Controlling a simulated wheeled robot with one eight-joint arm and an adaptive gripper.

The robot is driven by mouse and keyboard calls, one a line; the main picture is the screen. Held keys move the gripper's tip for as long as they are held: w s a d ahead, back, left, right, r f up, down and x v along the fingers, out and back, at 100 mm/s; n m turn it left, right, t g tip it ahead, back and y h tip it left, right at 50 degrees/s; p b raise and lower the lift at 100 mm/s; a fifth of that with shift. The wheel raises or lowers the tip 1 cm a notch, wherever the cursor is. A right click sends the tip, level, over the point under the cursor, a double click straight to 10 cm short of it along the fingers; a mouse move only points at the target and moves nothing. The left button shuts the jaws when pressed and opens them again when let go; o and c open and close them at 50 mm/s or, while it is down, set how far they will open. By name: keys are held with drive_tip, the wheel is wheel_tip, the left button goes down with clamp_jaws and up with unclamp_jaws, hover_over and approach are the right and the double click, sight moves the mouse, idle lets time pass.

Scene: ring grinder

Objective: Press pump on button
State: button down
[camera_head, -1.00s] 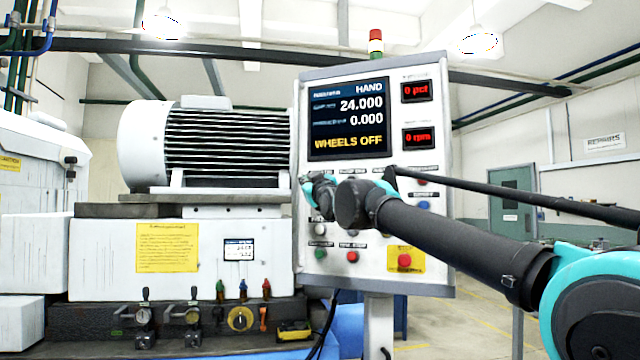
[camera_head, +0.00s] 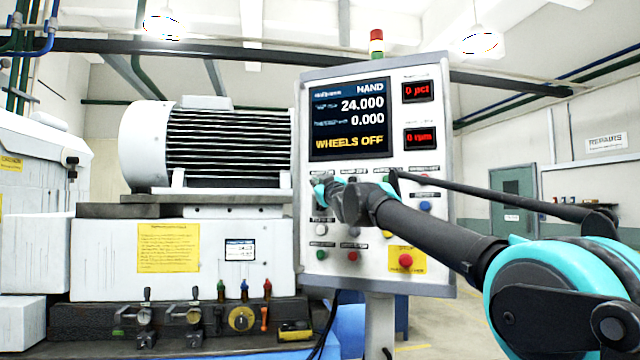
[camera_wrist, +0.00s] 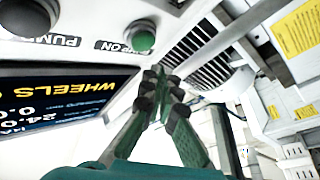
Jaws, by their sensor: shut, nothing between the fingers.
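The control panel (camera_head: 375,215) stands at centre in the head view. In the wrist view a green button (camera_wrist: 143,38) sits on its face, turned nearly upside down. The label beside it is partly cut and ends in "ON". My gripper (camera_wrist: 162,76) is shut and empty, with its fingertips just below and right of that button in the picture. I cannot tell how far they are from the panel. In the head view my gripper (camera_head: 319,189) is at the panel's left side, below the screen, and covers the upper left buttons.
A large dark round button (camera_wrist: 28,22) labelled "PUM..." is beside the green one. The screen (camera_head: 349,117) reads "WHEELS OFF". Lower on the panel are another green button (camera_head: 321,255), a red one (camera_head: 352,256) and a stop button (camera_head: 405,261). The grinder motor (camera_head: 205,145) stands left.

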drive_tip(key=shift+w+d, duration=0.25)
drive_tip(key=shift+w, duration=0.5)
drive_tip(key=shift+w, duration=0.1)
idle(0.9)
drive_tip(key=shift+w+d, duration=0.1)
drive_tip(key=shift+w, duration=0.2)
drive_tip(key=shift+w+d, duration=0.15)
drive_tip(key=shift+w, duration=0.35)
idle(0.9)
drive_tip(key=shift+s+a, duration=0.25)
drive_tip(key=shift+s, duration=0.65)
drive_tip(key=s, duration=0.1)
drive_tip(key=s+a, duration=0.1)
drive_tip(key=s, duration=0.2)
drive_tip(key=shift+s+a, duration=0.25)
drive_tip(key=shift+s, duration=0.15)
